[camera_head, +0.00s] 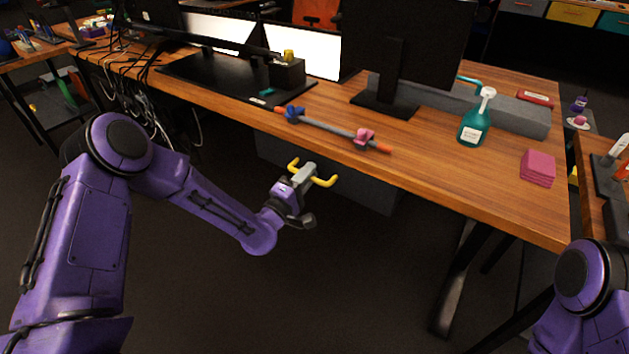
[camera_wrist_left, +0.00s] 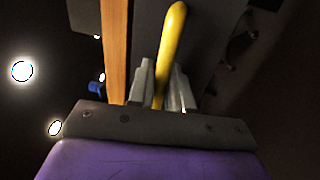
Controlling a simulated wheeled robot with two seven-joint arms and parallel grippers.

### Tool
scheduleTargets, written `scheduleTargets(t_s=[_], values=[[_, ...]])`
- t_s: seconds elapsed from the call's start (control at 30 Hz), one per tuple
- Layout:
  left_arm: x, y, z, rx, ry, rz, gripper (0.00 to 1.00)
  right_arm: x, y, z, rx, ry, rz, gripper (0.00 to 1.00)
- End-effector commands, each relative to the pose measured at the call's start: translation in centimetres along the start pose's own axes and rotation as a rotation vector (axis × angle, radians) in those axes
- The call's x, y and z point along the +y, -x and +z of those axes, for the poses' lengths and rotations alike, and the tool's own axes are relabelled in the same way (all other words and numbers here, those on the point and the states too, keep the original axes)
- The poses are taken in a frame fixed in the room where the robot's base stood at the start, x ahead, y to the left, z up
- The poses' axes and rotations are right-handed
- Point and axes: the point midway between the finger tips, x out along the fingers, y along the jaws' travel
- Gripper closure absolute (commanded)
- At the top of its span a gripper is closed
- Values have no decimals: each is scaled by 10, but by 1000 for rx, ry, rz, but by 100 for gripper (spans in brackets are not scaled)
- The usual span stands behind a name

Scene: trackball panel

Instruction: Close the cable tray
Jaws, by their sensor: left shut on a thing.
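The cable tray (camera_head: 365,188) is a dark grey panel below the front edge of the wooden desk. A yellow handle (camera_head: 325,182) stands out in front of it. My left gripper (camera_head: 304,173) is shut around the middle of the handle, whose two ends show on either side of the fingers. In the left wrist view the yellow handle (camera_wrist_left: 172,45) runs between the two grey fingers (camera_wrist_left: 161,85), with the grey tray surface (camera_wrist_left: 205,35) behind. Part of the tray is hidden behind my gripper. My right gripper is out of view.
The desk (camera_head: 440,165) edge runs just above the tray. On it are a bar with orange ends (camera_head: 335,130), a teal spray bottle (camera_head: 473,125), pink notes (camera_head: 537,167) and monitors. Loose cables (camera_head: 125,90) hang at the left. A desk leg (camera_head: 455,280) stands at right.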

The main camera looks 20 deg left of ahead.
Motion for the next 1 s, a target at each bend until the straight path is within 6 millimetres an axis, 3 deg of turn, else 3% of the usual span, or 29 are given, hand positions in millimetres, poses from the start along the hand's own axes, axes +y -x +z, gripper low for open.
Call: scheduleTargets(t_s=[0.17, 0.2, 0.23, 0.67, 0.77, 1.0], values=[[2, -1, 1, -2, -1, 6, 100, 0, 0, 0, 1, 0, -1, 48], [2, -1, 1, -3, -1, 6, 71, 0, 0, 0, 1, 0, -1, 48], [2, -1, 1, -3, -1, 6, 64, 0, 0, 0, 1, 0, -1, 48], [2, 2, 1, -2, -1, 4, 64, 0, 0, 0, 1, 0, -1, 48], [1, 14, 0, -1, 0, 2, 64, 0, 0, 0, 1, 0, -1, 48], [1, 71, 0, 0, 2, 3, 64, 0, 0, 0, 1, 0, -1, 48]])
